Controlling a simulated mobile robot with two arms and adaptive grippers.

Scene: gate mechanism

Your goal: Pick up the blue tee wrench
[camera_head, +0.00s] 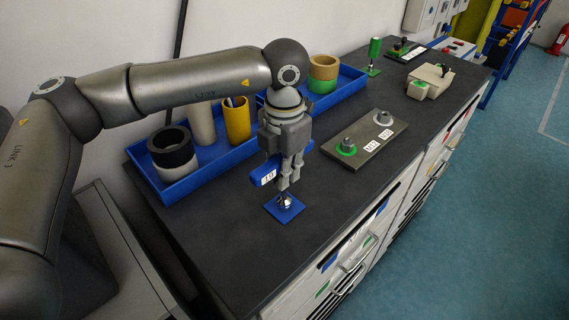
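The blue tee wrench (264,173) stands upright on a small blue square plate (273,209) on the dark bench top. Its thick blue crossbar carries a white label reading "10", and its metal lower end shows at the plate. My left gripper (290,182) points down at the wrench, its fingers in front of the middle of the crossbar. The fingers look close together and hide the wrench's middle and upper shaft. I cannot tell whether they grip it. My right gripper is not in view.
A blue tray (215,155) behind holds a black and grey ring (172,148), a yellow cup (237,120) and other cylinders. A grey plate (363,141) with two fittings lies to the right. A green-handled tool (374,52) stands farther back. The bench front is clear.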

